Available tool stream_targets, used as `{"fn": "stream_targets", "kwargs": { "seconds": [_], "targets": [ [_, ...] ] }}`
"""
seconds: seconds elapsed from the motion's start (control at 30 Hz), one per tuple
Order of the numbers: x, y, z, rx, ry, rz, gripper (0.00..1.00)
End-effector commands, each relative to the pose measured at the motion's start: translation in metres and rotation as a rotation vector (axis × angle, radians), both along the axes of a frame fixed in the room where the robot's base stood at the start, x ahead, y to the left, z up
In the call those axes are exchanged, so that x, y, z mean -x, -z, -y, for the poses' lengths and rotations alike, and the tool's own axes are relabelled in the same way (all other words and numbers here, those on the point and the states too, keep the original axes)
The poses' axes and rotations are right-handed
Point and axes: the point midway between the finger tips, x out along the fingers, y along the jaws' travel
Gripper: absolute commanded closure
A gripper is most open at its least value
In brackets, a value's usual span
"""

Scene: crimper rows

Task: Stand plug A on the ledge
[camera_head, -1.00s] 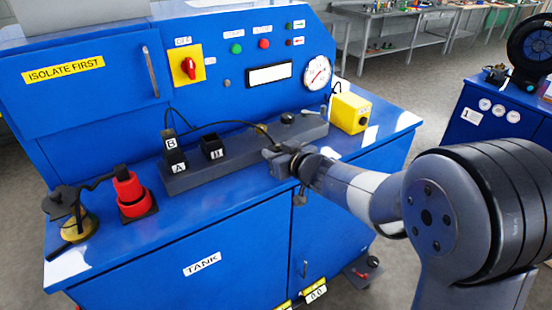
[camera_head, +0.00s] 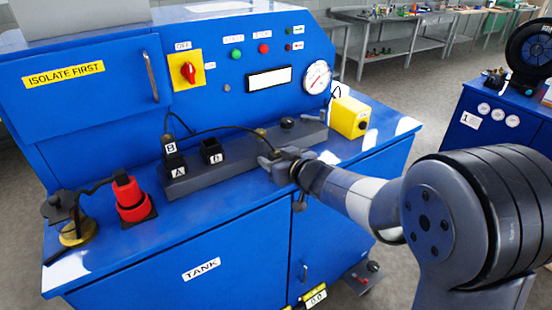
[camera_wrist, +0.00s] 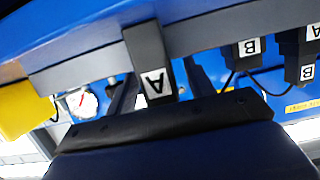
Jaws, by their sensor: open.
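Plug A (camera_wrist: 155,78), a dark block with a white A label, shows in the wrist view between the two fingers of my gripper (camera_wrist: 161,70). The fingers are apart, one on each side of it. The wrist picture is upside down, and the plug's base overlaps the grey ledge (camera_wrist: 75,72); I cannot tell whether they touch. In the head view my gripper (camera_head: 273,161) is at the right part of the ledge (camera_head: 235,166), and I cannot make out plug A there. Plug B (camera_head: 171,147) stands in the socket labelled A (camera_head: 178,171).
The other socket (camera_head: 212,152) is beside it, with a dark top. A yellow box (camera_head: 349,117) is at the right end of the blue bench. A red plug-like fitting (camera_head: 131,199) and a brass-based fixture (camera_head: 77,231) are at the left. A black cable arches over the ledge.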

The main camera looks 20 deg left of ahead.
Motion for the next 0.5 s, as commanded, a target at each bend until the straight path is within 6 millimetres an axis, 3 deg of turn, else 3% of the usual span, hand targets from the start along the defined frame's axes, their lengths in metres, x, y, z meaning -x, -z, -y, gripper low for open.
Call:
{"fn": "stream_targets", "kwargs": {
  "seconds": [0.17,0.5],
  "targets": [
    [0.011,-0.009,0.014,0.000,0.001,0.003,0.49],
    [0.053,-0.029,0.063,0.000,0.003,0.003,0.49]
  ]
}}
